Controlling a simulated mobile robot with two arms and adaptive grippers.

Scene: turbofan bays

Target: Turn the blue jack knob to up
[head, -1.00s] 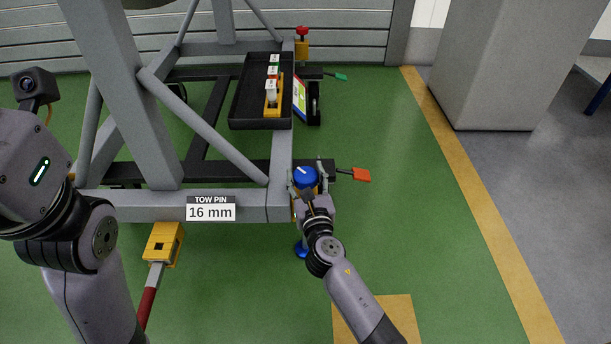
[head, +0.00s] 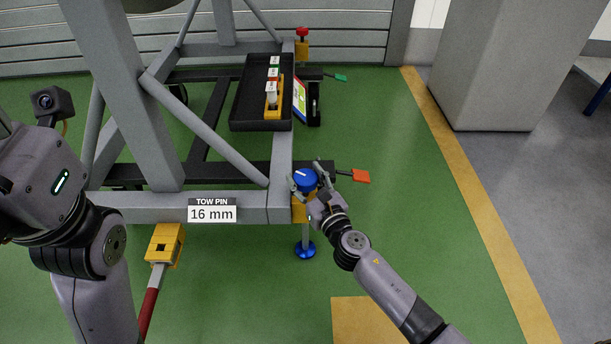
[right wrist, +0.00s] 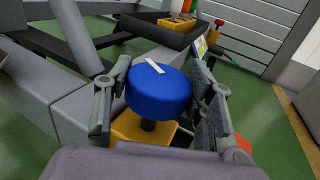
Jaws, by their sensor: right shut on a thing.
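The blue jack knob (head: 305,181) is a round cap with a short white mark on top, at the front right corner of the grey frame. In the right wrist view the knob (right wrist: 158,92) sits above a yellow block, its white mark near the far edge. My right gripper (head: 309,178) has one finger on each side of the knob and is shut on it. In the right wrist view a finger stands at the left and another at the right of the knob. My left arm shows at the left; its fingers are out of view.
A blue jack foot (head: 305,250) stands on the green floor below the knob. An orange tag (head: 361,176) sticks out right of the knob. A label reading TOW PIN 16 mm (head: 212,210) is on the frame's front beam. A black tray (head: 240,105) lies behind.

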